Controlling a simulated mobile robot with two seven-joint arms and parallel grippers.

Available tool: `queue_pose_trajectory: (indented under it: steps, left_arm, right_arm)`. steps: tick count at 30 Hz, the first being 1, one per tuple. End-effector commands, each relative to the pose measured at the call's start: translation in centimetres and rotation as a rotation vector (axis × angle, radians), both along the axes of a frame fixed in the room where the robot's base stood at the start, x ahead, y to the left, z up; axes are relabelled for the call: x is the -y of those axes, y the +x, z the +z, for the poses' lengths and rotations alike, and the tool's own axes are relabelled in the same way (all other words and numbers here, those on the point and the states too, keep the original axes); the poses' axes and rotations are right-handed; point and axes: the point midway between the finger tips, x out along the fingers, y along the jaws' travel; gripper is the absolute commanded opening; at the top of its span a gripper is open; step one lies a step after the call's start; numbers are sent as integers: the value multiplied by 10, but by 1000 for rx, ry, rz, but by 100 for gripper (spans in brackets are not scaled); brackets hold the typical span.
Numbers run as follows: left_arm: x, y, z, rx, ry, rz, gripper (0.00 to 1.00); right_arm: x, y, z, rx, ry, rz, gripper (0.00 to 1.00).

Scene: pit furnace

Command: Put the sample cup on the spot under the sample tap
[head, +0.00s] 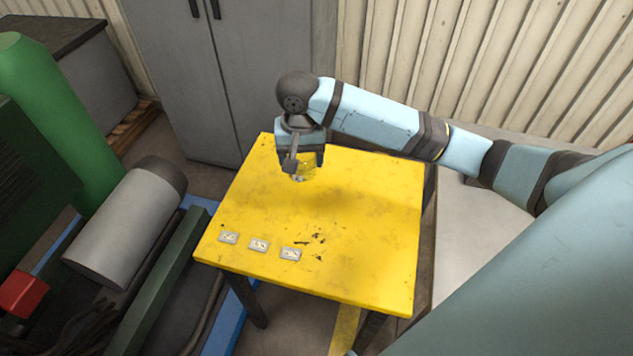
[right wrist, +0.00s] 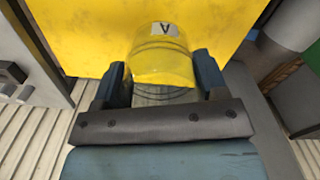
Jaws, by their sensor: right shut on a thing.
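My right gripper (head: 301,172) is over the back part of a yellow table (head: 370,240), shut on a see-through yellowish cup (head: 308,168). The cup is mostly hidden by the gripper in the head view. In the right wrist view the cup (right wrist: 163,65) sits between the two fingers of the gripper (right wrist: 161,82) and bears a white label with the letter A. A shadow on the table suggests the cup is held above it. I cannot make out the sample tap or the spot under it. My left gripper is out of view.
The rest of the tabletop is clear. A grey cabinet (head: 235,70) is behind.

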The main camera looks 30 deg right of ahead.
Motion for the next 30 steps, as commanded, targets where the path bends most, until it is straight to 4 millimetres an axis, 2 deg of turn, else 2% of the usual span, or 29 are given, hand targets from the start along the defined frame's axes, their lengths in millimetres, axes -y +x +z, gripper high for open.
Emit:
queue_pose_trajectory:
  steps: [4,16,20,26,30]
  left_arm:
    - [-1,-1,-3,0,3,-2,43]
    - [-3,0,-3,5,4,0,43]
    - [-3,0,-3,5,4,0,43]
    - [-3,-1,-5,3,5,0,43]
    - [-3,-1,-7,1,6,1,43]
  right_arm:
    - [1,1,-20,-6,-1,-26,43]
    - [1,1,-124,-5,-1,-23,43]
    - [1,1,-144,-2,-1,-21,43]
    - [1,1,-157,-2,0,-22,43]
    - [1,0,-177,-4,-1,-22,43]
